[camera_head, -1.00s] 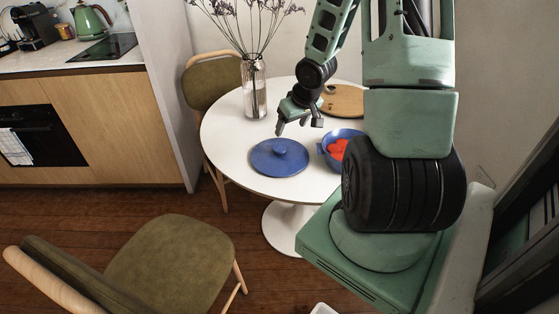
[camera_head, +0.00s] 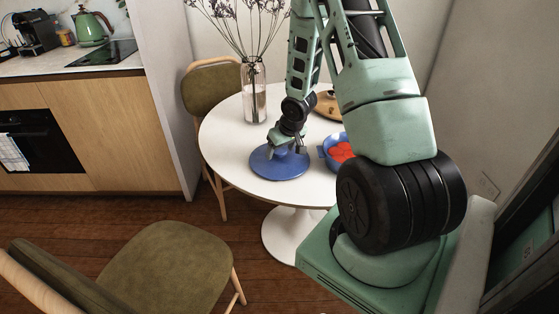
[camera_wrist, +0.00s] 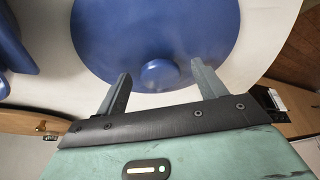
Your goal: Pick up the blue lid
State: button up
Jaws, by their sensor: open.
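The blue lid (camera_head: 279,165) lies flat on the white round table, a disc with a round knob in its middle. In the wrist view the lid (camera_wrist: 150,30) fills the upper middle, and its knob (camera_wrist: 160,72) sits between the two finger tips. My gripper (camera_head: 287,147) is above the lid at its knob, and in the head view it partly hides the knob. In the wrist view my gripper (camera_wrist: 161,82) is open, with a finger on each side of the knob. I cannot tell whether the fingers touch it.
A blue pot (camera_head: 330,143) with red contents (camera_head: 341,152) stands right of the lid. A glass vase (camera_head: 254,95) with dried stems stands behind it on the white table (camera_head: 222,140). A wooden board (camera_head: 326,105) lies at the back. Green chairs (camera_head: 168,262) stand around.

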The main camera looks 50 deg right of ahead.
jog(key=c, duration=1.3)
jog(key=shift+r, duration=0.15)
